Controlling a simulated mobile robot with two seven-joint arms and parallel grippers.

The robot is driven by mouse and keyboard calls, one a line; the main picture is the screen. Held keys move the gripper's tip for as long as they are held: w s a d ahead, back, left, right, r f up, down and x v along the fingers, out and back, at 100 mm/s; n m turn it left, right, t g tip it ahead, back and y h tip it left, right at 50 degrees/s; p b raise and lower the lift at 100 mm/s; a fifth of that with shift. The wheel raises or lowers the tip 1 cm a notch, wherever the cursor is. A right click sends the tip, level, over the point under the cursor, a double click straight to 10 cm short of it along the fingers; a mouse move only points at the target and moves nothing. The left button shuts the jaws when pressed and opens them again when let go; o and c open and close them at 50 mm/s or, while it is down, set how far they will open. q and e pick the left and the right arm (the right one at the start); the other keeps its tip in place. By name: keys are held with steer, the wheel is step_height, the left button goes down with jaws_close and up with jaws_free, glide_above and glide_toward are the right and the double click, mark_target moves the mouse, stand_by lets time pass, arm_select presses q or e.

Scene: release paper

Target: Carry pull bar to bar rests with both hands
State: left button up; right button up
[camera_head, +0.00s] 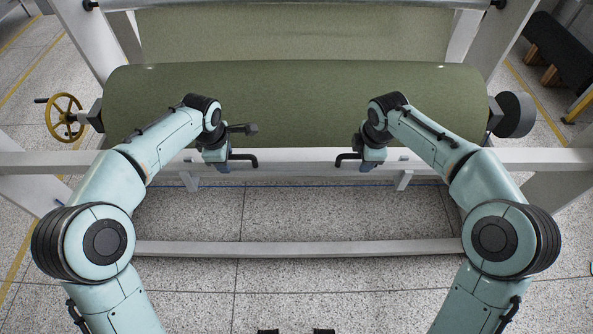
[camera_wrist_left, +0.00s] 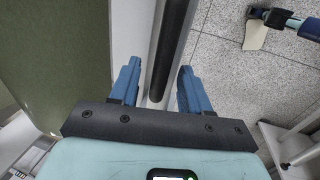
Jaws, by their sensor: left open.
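My left gripper (camera_head: 222,167) is at the white beam below the green roll. In the left wrist view its blue fingers (camera_wrist_left: 157,85) are open. A dark round bar (camera_wrist_left: 173,45), which looks like the pull bar, runs between them; contact cannot be told. I cannot pick out this bar in the head view. My right gripper (camera_head: 368,166) is at the same beam farther right; its fingers are too small to read. A black hooked piece (camera_head: 243,157) shows beside my left gripper, and a matching hook (camera_head: 347,157) beside my right. The bar rests cannot be identified surely.
The large green roll (camera_head: 300,95) spans the frame behind my grippers. A yellow handwheel (camera_head: 64,117) stands at its left end and a dark disc (camera_head: 515,114) at its right. The white beam (camera_head: 300,156) and a lower rail (camera_head: 300,248) cross in front, with open speckled floor between.

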steer(key=shift+r, duration=0.2)
arm_select(q)
steer(key=v, duration=1.2)
arm_select(e)
steer(key=v, duration=1.1)
steer(key=shift+s+r, duration=0.15)
steer(key=shift+r, duration=0.15)
arm_select(q)
steer(key=shift+s, duration=0.1)
arm_select(e)
steer(key=shift+f, duration=0.1)
